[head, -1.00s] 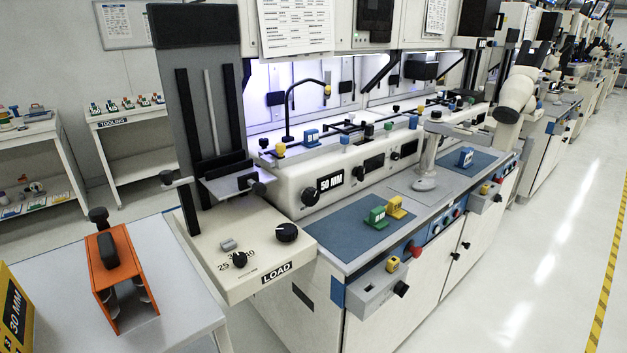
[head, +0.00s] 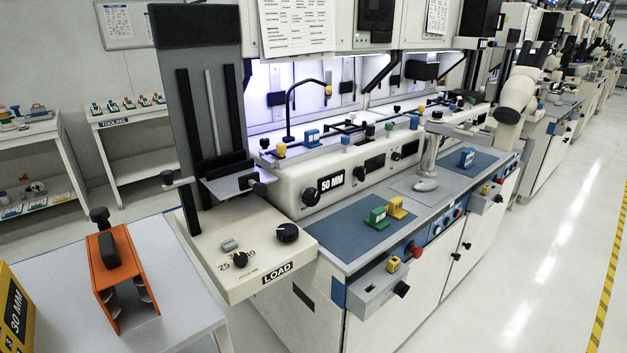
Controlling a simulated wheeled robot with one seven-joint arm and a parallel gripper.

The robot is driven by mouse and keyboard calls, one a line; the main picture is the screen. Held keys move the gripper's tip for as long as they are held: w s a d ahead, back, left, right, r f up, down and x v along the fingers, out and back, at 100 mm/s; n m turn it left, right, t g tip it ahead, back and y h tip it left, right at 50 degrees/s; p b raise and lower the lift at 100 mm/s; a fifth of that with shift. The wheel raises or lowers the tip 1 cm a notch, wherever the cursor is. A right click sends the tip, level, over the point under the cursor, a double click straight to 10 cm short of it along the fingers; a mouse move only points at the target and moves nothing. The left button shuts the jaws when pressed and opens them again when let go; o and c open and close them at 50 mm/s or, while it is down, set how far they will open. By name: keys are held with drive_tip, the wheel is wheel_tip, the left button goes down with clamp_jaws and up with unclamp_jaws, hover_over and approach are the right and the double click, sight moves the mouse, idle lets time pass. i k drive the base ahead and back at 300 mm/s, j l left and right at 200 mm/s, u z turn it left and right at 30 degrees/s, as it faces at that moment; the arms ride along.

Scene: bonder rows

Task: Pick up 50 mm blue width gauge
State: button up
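A blue gauge-like block (head: 467,157) with a pale label stands on the right blue mat of the bench. Another blue block (head: 312,136) with a pale label stands on top of the long cream machine, left of centre. Both labels are too small to read, so I cannot tell which is the 50 mm one. A green block (head: 376,217) and a yellow block (head: 397,208) of similar shape stand side by side on the left blue mat. My gripper is not seen in the head view.
A cream LOAD platform (head: 213,276) juts out at front left. A side table (head: 187,310) holds an orange magazine (head: 131,268). A post (head: 430,157) rises between the mats. The aisle floor (head: 560,240) at right is clear.

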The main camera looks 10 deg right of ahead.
sight(312, 136)
drive_tip(key=i+l+u, duration=0.15)
drive_tip(key=i+l, duration=0.15)
drive_tip(key=i, duration=0.25)
drive_tip(key=i+l+u, duration=0.1)
drive_tip(key=i+l, duration=0.25)
drive_tip(key=i, duration=0.15)
drive_tip(key=i+l+u, duration=0.15)
drive_tip(key=i+l, duration=0.2)
drive_tip(key=i, duration=0.2)
